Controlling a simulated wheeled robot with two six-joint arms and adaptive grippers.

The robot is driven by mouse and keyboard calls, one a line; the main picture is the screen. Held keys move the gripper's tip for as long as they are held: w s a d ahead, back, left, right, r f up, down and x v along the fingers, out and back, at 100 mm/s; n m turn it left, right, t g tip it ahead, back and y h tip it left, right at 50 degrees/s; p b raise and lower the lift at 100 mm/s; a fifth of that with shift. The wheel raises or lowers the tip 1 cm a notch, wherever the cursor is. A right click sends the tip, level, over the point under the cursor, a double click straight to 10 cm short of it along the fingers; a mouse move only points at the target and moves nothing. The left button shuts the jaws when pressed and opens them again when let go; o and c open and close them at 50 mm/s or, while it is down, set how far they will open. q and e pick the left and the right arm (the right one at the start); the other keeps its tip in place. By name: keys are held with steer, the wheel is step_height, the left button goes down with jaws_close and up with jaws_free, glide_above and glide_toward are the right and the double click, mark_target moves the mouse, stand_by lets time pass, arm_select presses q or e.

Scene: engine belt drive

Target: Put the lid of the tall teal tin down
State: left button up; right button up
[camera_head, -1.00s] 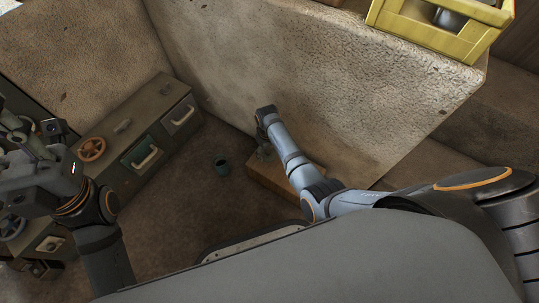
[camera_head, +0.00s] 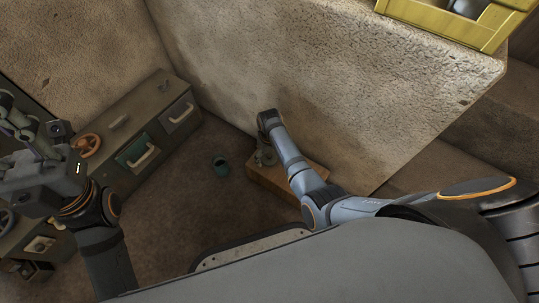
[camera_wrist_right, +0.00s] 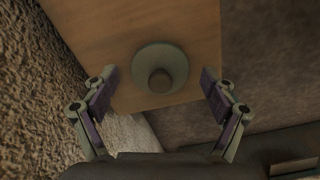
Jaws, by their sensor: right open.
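A pale green round lid (camera_wrist_right: 176,56) with a brown knob rests on a wooden block (camera_wrist_right: 205,35) in the right wrist view. My right gripper (camera_wrist_right: 159,77) is open, with its fingers apart on either side of the lid's near edge and not touching it. In the head view the right gripper (camera_head: 264,155) is over the wooden block (camera_head: 285,182), and the lid is hard to make out there. A teal tin (camera_head: 221,165) stands on the floor left of the block. My left gripper (camera_head: 22,128) is at the far left, and its jaws are unclear.
A grey-green drawer cabinet (camera_head: 118,138) with handles and an orange handwheel (camera_head: 88,145) stands at the left. A rough stone wall (camera_head: 340,90) rises behind the block. A yellow crate (camera_head: 445,25) sits on top of it. The brown floor (camera_head: 185,215) around the tin is clear.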

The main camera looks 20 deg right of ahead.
mark_target(269, 155)
step_height(269, 155, up, 12)
steer(key=p, duration=0.7)
steer(key=shift+r, duration=0.15)
